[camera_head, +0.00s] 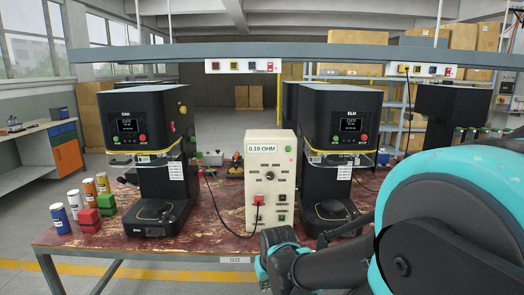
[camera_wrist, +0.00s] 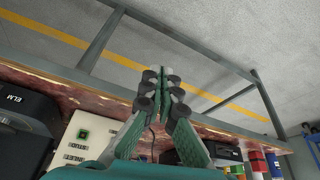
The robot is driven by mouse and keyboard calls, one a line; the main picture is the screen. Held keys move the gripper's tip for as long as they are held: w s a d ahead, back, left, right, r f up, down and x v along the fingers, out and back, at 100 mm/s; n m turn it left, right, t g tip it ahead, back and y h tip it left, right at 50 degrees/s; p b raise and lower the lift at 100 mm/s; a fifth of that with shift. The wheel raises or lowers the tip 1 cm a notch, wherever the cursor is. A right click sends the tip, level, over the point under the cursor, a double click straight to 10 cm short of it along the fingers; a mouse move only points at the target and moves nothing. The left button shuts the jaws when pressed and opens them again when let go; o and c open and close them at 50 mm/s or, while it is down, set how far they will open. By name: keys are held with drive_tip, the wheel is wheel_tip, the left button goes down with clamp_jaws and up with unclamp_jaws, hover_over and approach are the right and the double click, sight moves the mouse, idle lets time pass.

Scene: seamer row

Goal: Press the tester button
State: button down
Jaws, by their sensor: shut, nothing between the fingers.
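Which one is the button I cannot tell. My gripper (camera_wrist: 164,78) is shut and empty in the wrist view, above the table's front edge, apart from the tester. In that view the tester's labelled face (camera_wrist: 88,140) is partly cut off at the lower left. In the head view my wrist is low, in front of the tester's foot.
The DAK machine (camera_head: 150,140) stands left of the tester and the ELM machine (camera_head: 335,150) close on its right. Cans (camera_head: 89,190) and red and green blocks (camera_head: 91,218) sit at the table's left end. An overhead rail (camera_head: 300,52) crosses above. Floor before the table is clear.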

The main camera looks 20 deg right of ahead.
sight(292, 152)
drive_tip(key=w+d+r+m+t+y, duration=0.25)
drive_tip(key=w+r+m+y, duration=0.45)
drive_tip(key=w+r+m, duration=0.65)
drive_tip(key=w+d+r+m+t, duration=0.3)
drive_tip(key=w+d+r+t, duration=0.1)
drive_tip(key=d+r, duration=0.3)
drive_tip(key=w+d+r+m+t+y, duration=0.1)
drive_tip(key=w+d+r+m+t, duration=0.2)
drive_tip(key=d+r, duration=0.4)
wheel_tip(292, 152, up, 3)
drive_tip(key=shift+w+d+r+m+t+y, duration=0.1)
drive_tip(key=shift+w+d+m+t+y, duration=0.25)
drive_tip(key=shift+w+m+t, duration=0.15)
drive_tip(key=shift+w+d, duration=0.4)
drive_tip(key=shift+w, duration=1)
drive_tip(key=shift+w+d, duration=0.35)
drive_tip(key=shift+w, duration=1)
drive_tip(key=shift+w+d, duration=0.4)
drive_tip(key=shift+w, duration=1)
drive_tip(key=shift+w, duration=0.1)
